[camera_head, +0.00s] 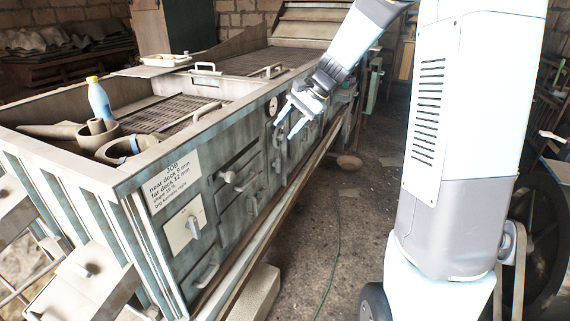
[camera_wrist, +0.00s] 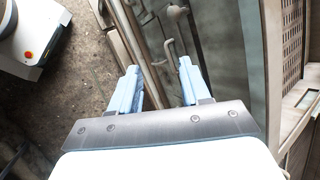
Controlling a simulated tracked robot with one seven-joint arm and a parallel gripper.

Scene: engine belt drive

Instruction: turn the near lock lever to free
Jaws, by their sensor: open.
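My gripper (camera_head: 287,124) is open and empty beside the long side wall of the grey-green machine (camera_head: 130,182), near a round dial. In the wrist view my gripper (camera_wrist: 159,66) has its fingers spread, with a bent metal handle (camera_wrist: 170,52) showing just beyond and between the tips. A second rod-like lever (camera_wrist: 178,12) shows farther up. In the head view a grey lever (camera_head: 232,178) sits on the side panel, and a knob lever on a pale plate (camera_head: 193,228) is nearer. I cannot tell which is the near lock lever, nor whether the gripper touches anything.
A blue-white bottle (camera_head: 99,99) and several pale cups and rings sit on the machine's top. A job sign (camera_head: 172,181) is on its side. A rail (camera_head: 262,208) runs along the bottom. The concrete floor (camera_head: 345,220) beside it is mostly clear, with a thin hose.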

